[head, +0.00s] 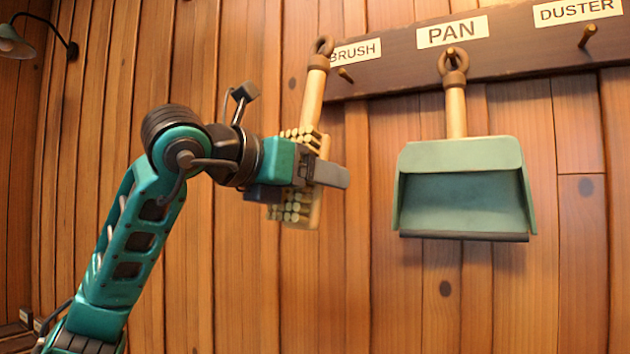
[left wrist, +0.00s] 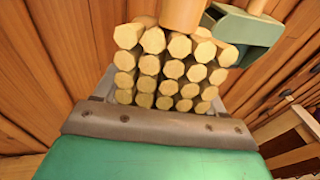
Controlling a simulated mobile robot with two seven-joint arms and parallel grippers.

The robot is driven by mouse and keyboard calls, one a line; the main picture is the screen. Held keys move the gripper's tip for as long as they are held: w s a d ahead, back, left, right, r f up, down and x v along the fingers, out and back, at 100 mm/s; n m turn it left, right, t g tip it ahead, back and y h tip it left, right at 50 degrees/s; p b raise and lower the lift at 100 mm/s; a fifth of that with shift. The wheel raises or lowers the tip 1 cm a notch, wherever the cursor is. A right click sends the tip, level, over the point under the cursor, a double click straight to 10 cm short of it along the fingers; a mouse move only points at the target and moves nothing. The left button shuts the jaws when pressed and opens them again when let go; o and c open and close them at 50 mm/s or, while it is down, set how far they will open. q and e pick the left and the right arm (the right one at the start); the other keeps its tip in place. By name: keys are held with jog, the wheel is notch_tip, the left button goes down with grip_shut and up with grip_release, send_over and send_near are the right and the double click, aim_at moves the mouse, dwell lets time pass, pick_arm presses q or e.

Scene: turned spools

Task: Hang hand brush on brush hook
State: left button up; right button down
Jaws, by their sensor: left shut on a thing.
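The hand brush (head: 312,100) has a pale wooden handle with a dark ring at its top and a head of thick pale bristles. My left gripper (head: 325,172) is shut on the brush head and holds the brush nearly upright, ring up. In the left wrist view the bristle ends (left wrist: 170,68) fill the space between the fingers. The brush hook (head: 346,75) is a wooden peg under the BRUSH label (head: 357,51). The ring shows above and left of the peg's tip, apart from it in the picture. My right gripper is not in view.
A green dustpan (head: 465,185) hangs from the PAN peg, right of my left gripper. The dark rail (head: 400,72) also bears an empty peg (head: 588,35) under the DUSTER label. A wall lamp (head: 14,42) is at the upper left. The plank wall below the rail is mostly clear.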

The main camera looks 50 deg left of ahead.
pick_arm(q)
jog(key=w+a, duration=0.2)
jog(key=w, duration=0.4)
jog(key=shift+w+f+p, duration=0.25)
jog(key=shift+w+p, duration=0.1)
jog(key=shift+p, duration=0.05)
jog(key=shift+w+a, duration=0.1)
jog(key=shift+w, duration=0.15)
jog(key=shift+c, duration=1.2)
jog(key=shift+w+a+f, duration=0.1)
jog(key=shift+w+f, duration=0.1)
jog(key=shift+w, duration=0.2)
grip_shut()
jog(key=shift+w+a+f, duration=0.15)
jog(key=shift+w+f, duration=0.2)
jog(key=shift+w, duration=0.05)
jog(key=o, duration=1.6)
grip_release()
